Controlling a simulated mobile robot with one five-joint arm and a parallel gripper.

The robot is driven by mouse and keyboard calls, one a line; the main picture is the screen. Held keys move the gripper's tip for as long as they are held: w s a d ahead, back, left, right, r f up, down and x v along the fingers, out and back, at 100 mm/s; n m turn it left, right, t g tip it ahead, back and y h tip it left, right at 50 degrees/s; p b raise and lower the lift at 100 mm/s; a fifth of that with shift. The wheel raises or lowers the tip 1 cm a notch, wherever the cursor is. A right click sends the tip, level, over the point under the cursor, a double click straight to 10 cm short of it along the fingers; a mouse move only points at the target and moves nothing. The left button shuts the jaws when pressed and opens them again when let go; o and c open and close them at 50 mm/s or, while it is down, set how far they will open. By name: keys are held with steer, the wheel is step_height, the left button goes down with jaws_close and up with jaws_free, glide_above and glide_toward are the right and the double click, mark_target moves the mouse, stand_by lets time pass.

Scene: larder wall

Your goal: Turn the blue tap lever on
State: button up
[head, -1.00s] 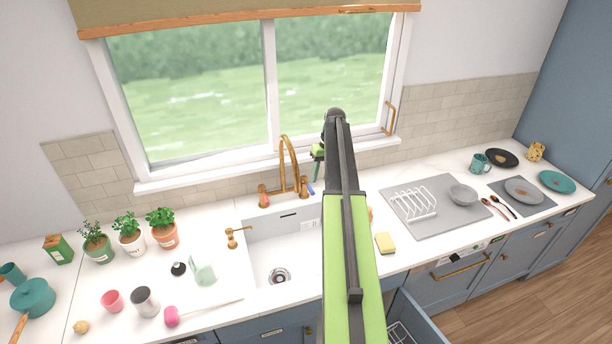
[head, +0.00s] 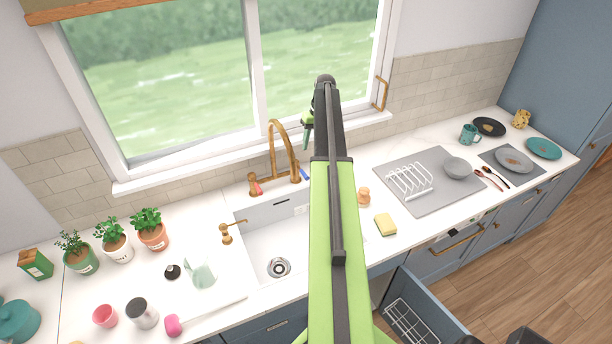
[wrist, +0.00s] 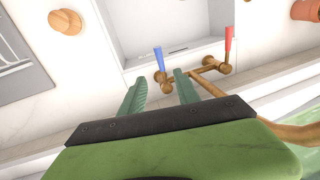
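The brass tap (head: 272,150) stands behind the sink, with a red lever (head: 258,188) on its left and the blue lever (head: 306,175) on its right. My gripper (head: 306,135) is above the blue lever in the head view, partly hidden by my arm. In the wrist view, the two green fingers of my gripper (wrist: 159,77) are apart with nothing between them. The blue lever (wrist: 159,59) stands just beyond the fingertips, in line with the gap. The red lever (wrist: 229,44) is further right.
The window (head: 225,75) is close behind the tap. The white sink (head: 262,236) lies in front. A sponge (head: 385,224) and a grey drying mat (head: 428,195) are to the right. A drawer (head: 420,300) with a wire rack stands open below.

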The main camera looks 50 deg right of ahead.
mark_target(305, 174)
steer(key=f+b, duration=0.4)
steer(key=a+f+b, duration=0.1)
steer(key=f+b, duration=0.3)
steer(key=f, duration=0.1)
steer(key=w+a+f+b, duration=0.1)
steer(key=f+b, duration=0.4)
steer(key=shift+a+f, duration=0.15)
steer(key=shift+a, duration=0.1)
jaws_close()
steer(key=shift+s, duration=0.1)
stand_by(0.5)
